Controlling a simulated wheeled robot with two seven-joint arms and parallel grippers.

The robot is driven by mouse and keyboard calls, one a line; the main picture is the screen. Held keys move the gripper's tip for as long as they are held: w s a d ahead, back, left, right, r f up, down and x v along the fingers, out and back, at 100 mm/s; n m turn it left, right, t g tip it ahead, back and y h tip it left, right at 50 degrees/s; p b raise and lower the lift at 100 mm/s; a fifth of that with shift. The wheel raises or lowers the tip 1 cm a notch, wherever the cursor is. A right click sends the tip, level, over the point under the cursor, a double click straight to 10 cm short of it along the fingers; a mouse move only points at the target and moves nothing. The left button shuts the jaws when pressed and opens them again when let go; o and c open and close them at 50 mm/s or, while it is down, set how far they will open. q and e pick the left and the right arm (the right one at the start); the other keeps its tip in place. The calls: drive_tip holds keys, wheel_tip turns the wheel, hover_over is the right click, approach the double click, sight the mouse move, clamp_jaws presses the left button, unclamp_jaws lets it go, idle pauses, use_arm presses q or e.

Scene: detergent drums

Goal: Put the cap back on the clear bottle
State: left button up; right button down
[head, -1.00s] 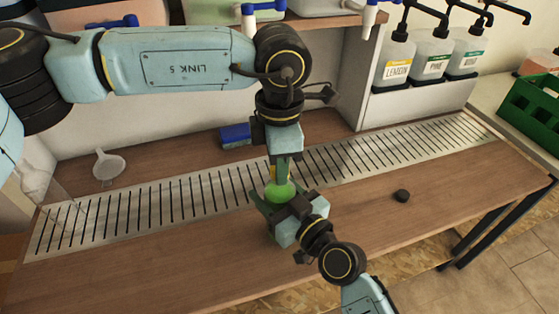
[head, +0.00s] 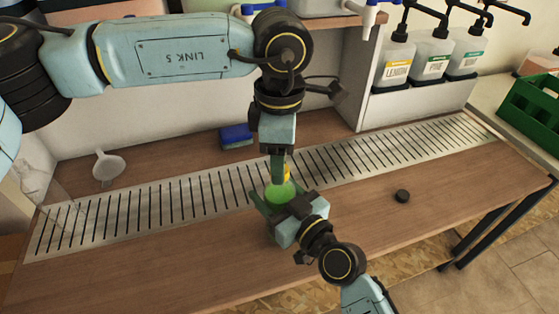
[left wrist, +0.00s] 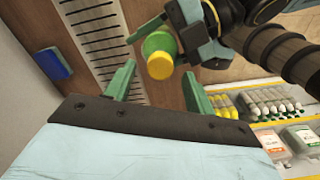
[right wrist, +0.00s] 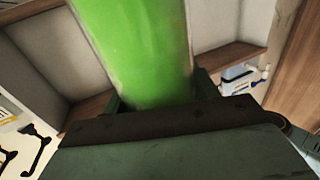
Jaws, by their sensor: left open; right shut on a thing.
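The clear bottle holds green liquid (head: 279,192) and stands at the middle front of the grate. My right gripper (head: 283,203) is shut on its body, which fills much of the right wrist view (right wrist: 142,50). The yellow cap (left wrist: 158,66) is on the bottle's top in the left wrist view; whether it is fully seated I cannot tell. In the head view the cap (head: 287,172) is partly hidden by my left gripper (head: 278,176). My left gripper is open just above, its fingers on either side of the cap with a gap in the left wrist view (left wrist: 160,75).
A small black round object (head: 402,196) lies on the wooden counter at right. A blue sponge-like block (head: 236,136) is behind the grate. A white funnel (head: 108,167) and a transparent vessel (head: 42,190) are at left. Pump bottles (head: 432,52) stand at back right.

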use_arm(q)
wheel_tip(320, 180, up, 10)
idle(0.3)
use_arm(e)
drive_tip(key=shift+c, duration=1.8)
unclamp_jaws()
drive_tip(key=shift+s+d, duration=0.1)
use_arm(q)
drive_tip(key=shift+r, duration=0.1)
use_arm(e)
drive_tip(key=v, duration=1.3)
